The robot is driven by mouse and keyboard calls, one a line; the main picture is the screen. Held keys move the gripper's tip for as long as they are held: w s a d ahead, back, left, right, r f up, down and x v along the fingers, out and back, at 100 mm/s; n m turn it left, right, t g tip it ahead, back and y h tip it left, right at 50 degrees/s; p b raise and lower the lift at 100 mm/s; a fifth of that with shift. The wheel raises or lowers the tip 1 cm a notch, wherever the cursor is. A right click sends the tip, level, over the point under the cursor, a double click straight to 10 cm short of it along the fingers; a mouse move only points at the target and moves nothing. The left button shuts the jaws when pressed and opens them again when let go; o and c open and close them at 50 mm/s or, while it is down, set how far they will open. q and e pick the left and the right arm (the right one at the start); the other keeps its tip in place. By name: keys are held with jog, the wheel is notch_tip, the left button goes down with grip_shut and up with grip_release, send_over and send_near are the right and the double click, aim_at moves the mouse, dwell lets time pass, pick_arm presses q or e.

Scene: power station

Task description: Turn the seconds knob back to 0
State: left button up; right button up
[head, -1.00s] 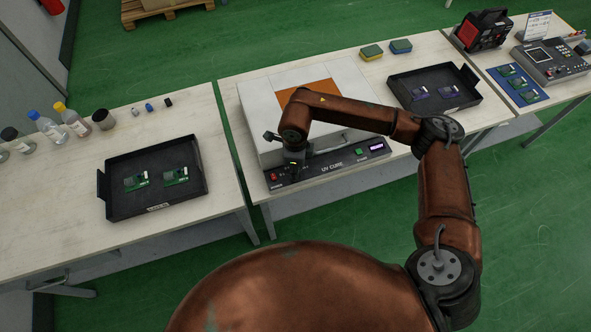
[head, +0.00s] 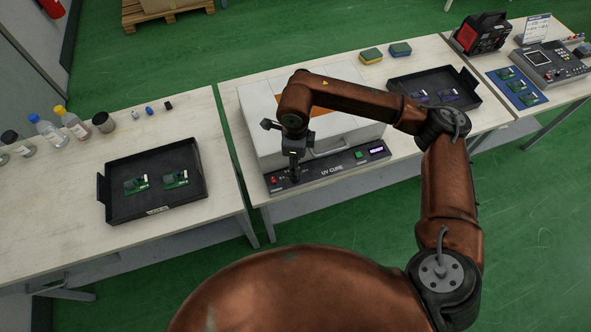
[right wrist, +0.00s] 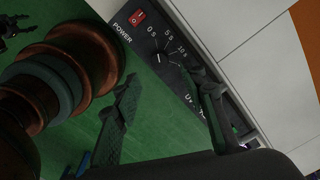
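The seconds knob (right wrist: 160,58) is a small dark dial on the black front panel of the UV cure box. In the right wrist view the marks 0, 5 s and 10 s curve around it. A pale pointer line shows on it; its exact reading is too small to tell. My right gripper (right wrist: 164,92) is open, its fingers apart to either side below the knob in that view, with nothing held. In the head view my right gripper (head: 294,172) points down over the panel's left part and hides the knob. A dark claw-like shape at the wrist view's upper left may be my left gripper.
The red power switch (right wrist: 138,18) is close beside the knob. The white box (head: 262,135) rises right behind the panel. A black tray (head: 205,200) with green boards stands on the left table, and another tray (head: 476,82) stands right of the box.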

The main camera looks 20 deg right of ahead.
notch_tip(320, 180, up, 5)
jog(key=shift+f, duration=0.1)
jog(key=shift+s, duration=0.1)
dwell(0.6)
